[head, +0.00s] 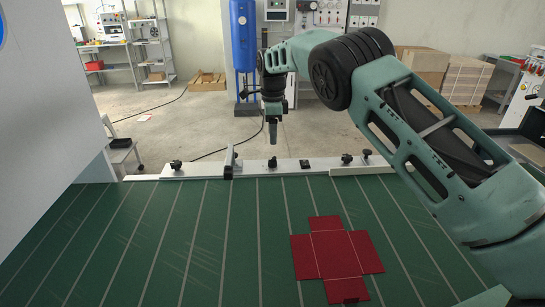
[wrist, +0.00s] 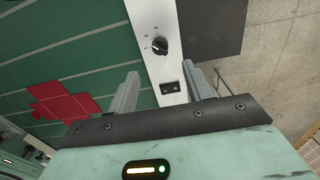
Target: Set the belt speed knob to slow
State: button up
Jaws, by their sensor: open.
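The black belt speed knob (wrist: 160,46) sits on the pale rail plate in the wrist view, with small marks around it too small to read. Its pointer seems to face the upper left, but this is not certain. In the head view the knob (head: 272,163) is on the rail along the belt's far edge. My gripper (head: 272,140) hangs above it, pointing down. In the wrist view my gripper (wrist: 160,88) is open and empty, its two fingers apart on either side of the plate. The knob shows beyond the fingertips, untouched.
A black rocker switch (wrist: 170,88) sits beside the knob. Other black knobs (head: 347,158) and a dark post (head: 229,163) stand on the rail. A flat red box blank (head: 335,255) lies on the green belt (head: 130,250). A white panel (head: 50,100) stands at left.

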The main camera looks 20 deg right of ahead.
aim_at(273, 158)
notch_tip(273, 158, down, 10)
jog(key=shift+r+p, duration=0.1)
jog(key=shift+p, duration=0.95)
jog(key=c, duration=1)
